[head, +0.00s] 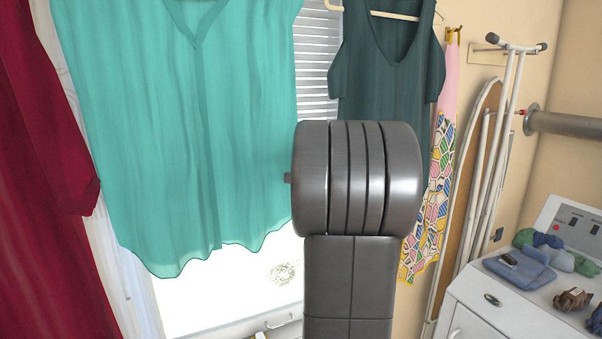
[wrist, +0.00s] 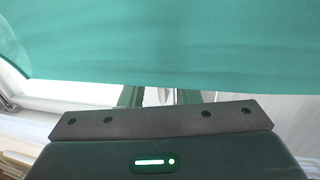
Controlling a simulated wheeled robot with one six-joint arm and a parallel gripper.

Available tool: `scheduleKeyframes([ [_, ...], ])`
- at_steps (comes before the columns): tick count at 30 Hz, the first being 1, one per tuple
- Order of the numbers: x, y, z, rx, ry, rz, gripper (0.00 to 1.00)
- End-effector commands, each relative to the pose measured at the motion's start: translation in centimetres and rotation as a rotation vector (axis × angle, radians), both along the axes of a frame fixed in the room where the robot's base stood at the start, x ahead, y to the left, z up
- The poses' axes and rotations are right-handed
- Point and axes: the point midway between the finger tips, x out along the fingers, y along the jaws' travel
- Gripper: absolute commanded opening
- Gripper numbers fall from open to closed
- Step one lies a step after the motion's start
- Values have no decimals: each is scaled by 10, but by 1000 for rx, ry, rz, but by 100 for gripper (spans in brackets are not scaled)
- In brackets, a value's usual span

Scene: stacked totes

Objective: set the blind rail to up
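The white slatted blind (head: 316,62) shows in the head view as a strip between the teal blouse and the dark green top. Its lower edge is hidden behind the blouse and my arm, so I cannot make out the rail there. In the wrist view my gripper (wrist: 160,97) shows two dark green fingertips set apart, with a pale gap between them. A small pale shape shows in that gap, but I cannot tell what it is. The gripper is hidden behind my arm in the head view.
A teal blouse (head: 190,120) hangs before the bright window and fills the upper wrist view (wrist: 170,45). A dark green top (head: 390,75) and a red garment (head: 40,170) hang beside it. A white cabinet (head: 490,310) with folded cloths stands right.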

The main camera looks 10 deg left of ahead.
Motion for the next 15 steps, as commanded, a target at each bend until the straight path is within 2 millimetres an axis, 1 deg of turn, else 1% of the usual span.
scheduleKeyframes([
  [5,-20,-13,3,1,-2,-1,29],
  [15,-76,-52,18,0,-4,-3,29],
])
